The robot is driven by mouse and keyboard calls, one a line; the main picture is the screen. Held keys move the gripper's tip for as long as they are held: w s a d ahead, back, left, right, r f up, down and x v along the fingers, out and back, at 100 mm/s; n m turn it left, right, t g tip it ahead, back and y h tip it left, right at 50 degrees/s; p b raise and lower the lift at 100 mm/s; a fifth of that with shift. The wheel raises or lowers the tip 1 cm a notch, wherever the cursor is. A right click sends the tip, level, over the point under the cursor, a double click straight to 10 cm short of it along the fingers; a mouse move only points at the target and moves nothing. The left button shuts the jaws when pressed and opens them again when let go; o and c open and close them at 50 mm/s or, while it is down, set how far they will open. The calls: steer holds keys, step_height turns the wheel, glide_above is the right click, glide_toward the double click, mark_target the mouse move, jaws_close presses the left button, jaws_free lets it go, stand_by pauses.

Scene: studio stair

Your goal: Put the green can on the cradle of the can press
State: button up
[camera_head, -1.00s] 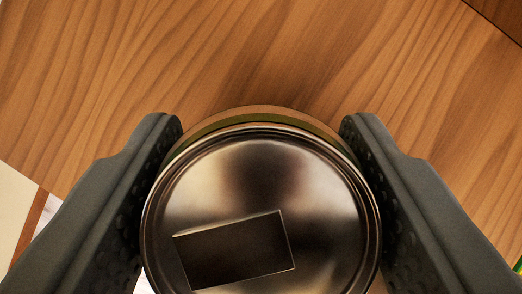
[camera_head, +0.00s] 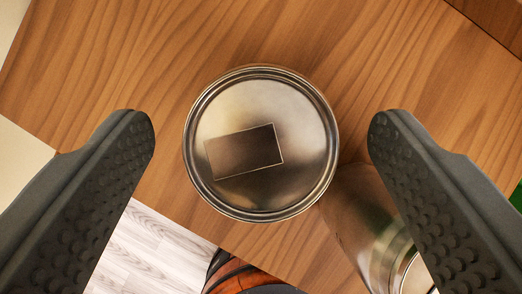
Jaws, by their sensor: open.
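A can (camera_head: 261,105) shows from above as a round silvery lid with a dark rectangle on it. It appears to stand upright on a wooden surface; its side is almost fully hidden, so I cannot see its colour now. My gripper (camera_head: 262,132) is open, with one dark finger on each side of the can and a clear gap at both sides. The fingers touch nothing that I can make out. I cannot identify the can press or its cradle in this view.
The wooden surface (camera_head: 130,70) is clear above the can. A shiny metal cylinder (camera_head: 365,215) is at lower right, partly behind the right finger. An orange and black object (camera_head: 243,277) shows at the bottom, beside pale floorboards (camera_head: 150,255). Something green is at the right edge.

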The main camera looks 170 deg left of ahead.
steer(key=v, duration=0.8)
steer(key=shift+s+r, duration=0.2)
steer(key=shift+r, duration=0.15)
